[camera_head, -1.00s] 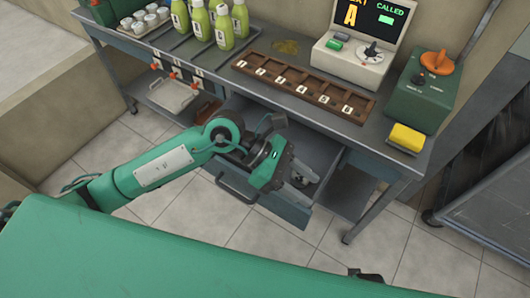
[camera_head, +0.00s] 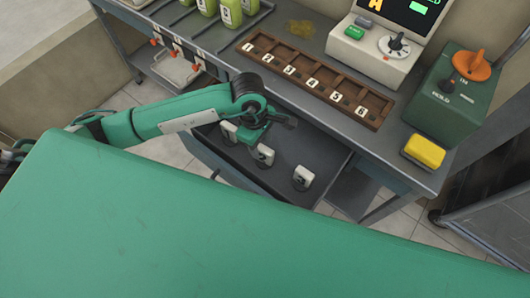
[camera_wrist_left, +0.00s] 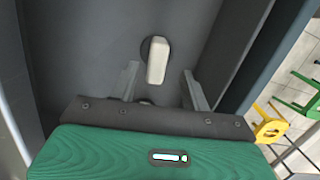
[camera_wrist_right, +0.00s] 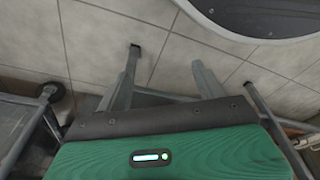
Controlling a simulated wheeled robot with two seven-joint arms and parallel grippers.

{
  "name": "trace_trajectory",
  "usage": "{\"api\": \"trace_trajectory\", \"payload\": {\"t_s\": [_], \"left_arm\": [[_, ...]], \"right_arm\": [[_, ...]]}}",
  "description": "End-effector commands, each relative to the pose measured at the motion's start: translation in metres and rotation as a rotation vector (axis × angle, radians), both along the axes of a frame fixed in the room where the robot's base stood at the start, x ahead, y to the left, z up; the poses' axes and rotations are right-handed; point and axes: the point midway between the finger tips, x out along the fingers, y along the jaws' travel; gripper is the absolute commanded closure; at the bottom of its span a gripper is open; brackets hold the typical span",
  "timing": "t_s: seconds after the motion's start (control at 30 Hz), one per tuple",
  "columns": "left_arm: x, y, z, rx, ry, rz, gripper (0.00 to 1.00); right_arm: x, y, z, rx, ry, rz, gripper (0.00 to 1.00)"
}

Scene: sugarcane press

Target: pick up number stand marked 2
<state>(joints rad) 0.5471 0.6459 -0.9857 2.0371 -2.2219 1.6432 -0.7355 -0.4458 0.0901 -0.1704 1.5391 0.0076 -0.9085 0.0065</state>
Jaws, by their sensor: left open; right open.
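Several pale number stands are in the open drawer in the head view: one at the left (camera_head: 229,132), one in the middle (camera_head: 264,154) and one at the right (camera_head: 303,178). Their dark marks are too small to read surely, so I cannot tell which is 2. My left gripper (camera_head: 254,138) is over the drawer beside the left and middle stands, its fingers mostly hidden. In the left wrist view the open left gripper (camera_wrist_left: 160,72) has a pale stand (camera_wrist_left: 157,60) ahead, between its finger lines. My right gripper (camera_wrist_right: 165,58) is open and empty above the floor.
The open drawer (camera_head: 277,188) sits under the grey bench. On the bench are a brown numbered rack (camera_head: 318,82), a yellow block (camera_head: 424,151), a green control box (camera_head: 450,105) and green bottles (camera_head: 230,12). The drawer walls surround the stands closely.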

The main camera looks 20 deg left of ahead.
Motion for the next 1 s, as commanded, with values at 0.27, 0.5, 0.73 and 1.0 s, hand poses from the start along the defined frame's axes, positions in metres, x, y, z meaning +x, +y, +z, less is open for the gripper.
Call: {"api": "trace_trajectory", "payload": {"t_s": [0.27, 0.5, 0.73, 1.0], "left_arm": [[0.000, -0.005, -0.022, 0.000, 0.002, 0.001, 0.53], [0.002, -0.011, -0.056, -0.002, 0.002, 0.001, 0.53], [0.003, -0.012, -0.061, -0.001, -0.002, 0.000, 0.53], [0.003, -0.012, -0.061, -0.001, -0.001, 0.000, 0.90]], "right_arm": [[-0.002, -0.001, -0.003, -0.001, -0.001, 0.001, 0.30], [-0.009, -0.004, -0.016, -0.004, 0.002, 0.003, 0.30], [-0.009, -0.004, -0.017, -0.004, 0.002, 0.003, 0.30], [-0.009, -0.004, -0.017, -0.005, 0.001, 0.003, 0.30]]}}
